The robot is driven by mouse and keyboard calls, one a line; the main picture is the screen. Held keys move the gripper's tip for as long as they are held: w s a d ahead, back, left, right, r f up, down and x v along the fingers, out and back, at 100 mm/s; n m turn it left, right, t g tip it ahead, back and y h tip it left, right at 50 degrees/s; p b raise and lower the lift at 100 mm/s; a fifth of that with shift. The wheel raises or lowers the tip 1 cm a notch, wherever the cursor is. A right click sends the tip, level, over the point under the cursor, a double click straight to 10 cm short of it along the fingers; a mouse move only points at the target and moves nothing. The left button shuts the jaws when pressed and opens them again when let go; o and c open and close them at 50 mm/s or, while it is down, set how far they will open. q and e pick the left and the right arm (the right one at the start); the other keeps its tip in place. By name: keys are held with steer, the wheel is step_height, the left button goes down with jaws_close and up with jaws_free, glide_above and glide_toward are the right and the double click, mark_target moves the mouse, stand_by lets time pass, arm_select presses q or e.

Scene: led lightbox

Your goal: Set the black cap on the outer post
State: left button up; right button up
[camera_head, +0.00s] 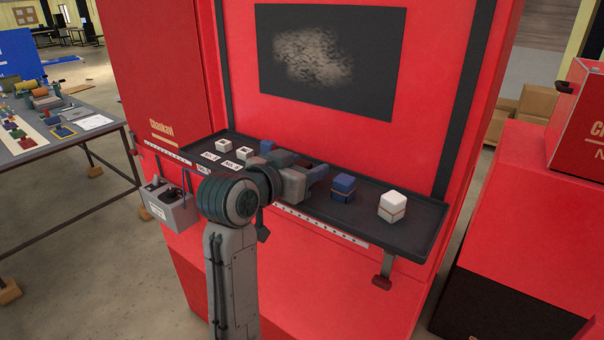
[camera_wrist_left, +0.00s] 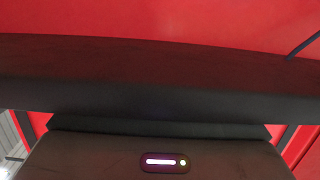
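My left gripper (camera_head: 312,176) is over the dark shelf (camera_head: 415,222), between the blue blocks. Its fingertips are small and partly hidden by the wrist, so I cannot tell whether it is open or shut, or whether it holds anything. In the left wrist view a broad dark bar (camera_wrist_left: 160,85) crosses the picture close to the camera, before a red surface. I cannot pick out a black cap or an outer post in either view. My right gripper is not in view.
On the shelf stand a blue cube (camera_head: 343,187), a white cube (camera_head: 393,206), another blue block (camera_head: 267,146) and small white blocks (camera_head: 244,153) beside label cards (camera_head: 212,156). A grey box (camera_head: 170,206) hangs at the shelf's left front.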

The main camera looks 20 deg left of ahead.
mark_target(304, 162)
arm_select(q)
steer(key=c, duration=0.9)
steer(key=shift+r, duration=2.5)
